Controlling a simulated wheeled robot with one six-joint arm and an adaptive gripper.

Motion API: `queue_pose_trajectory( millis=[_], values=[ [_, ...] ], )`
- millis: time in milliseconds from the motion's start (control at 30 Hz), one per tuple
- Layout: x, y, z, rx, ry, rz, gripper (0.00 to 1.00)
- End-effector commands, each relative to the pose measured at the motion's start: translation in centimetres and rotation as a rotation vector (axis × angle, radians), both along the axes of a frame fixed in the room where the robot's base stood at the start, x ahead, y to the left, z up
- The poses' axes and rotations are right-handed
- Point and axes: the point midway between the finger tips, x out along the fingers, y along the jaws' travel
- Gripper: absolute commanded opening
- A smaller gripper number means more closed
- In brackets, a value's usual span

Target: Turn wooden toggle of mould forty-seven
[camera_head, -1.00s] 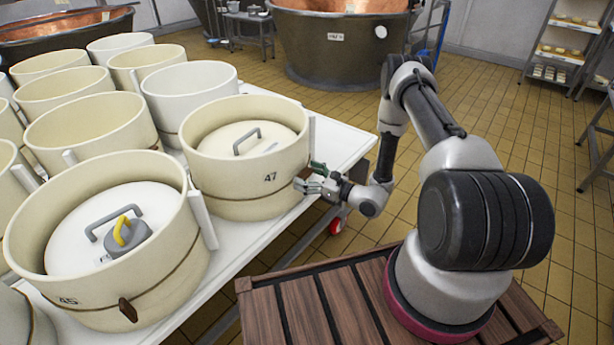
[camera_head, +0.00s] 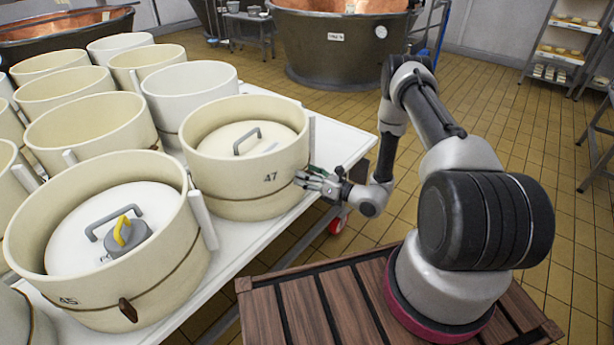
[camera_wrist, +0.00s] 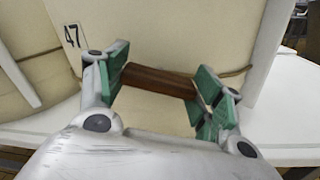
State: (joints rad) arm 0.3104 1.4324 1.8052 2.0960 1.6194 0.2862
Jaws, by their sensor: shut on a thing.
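Mould 47 (camera_head: 235,180) is a cream round mould with a white lid and grey handle. It stands at the right end of the white table, and its number label shows in the wrist view (camera_wrist: 72,36). My gripper (camera_head: 305,178) is at its right side. In the wrist view the wooden toggle (camera_wrist: 158,80), a brown bar lying nearly level with a slight tilt, is between the green finger pads of my gripper (camera_wrist: 163,85), which are shut on its two ends. A cord runs from the toggle along the mould wall. In the head view the fingers hide the toggle.
Mould 45 (camera_head: 160,285) stands at the front left with its own toggle (camera_head: 127,309) and a grey and yellow weight on its lid. Several other moulds crowd the white table (camera_head: 345,150) behind. Tiled floor lies open to the right.

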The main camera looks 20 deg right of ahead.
Motion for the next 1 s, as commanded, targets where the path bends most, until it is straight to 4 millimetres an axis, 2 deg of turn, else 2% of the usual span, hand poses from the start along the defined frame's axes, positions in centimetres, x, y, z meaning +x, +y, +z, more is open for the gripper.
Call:
queue_pose_trajectory(
  millis=[1000],
  values=[
    [0.0, -0.09, -0.13, 0.702, 0.633, -0.002, 0.43]
  ],
)
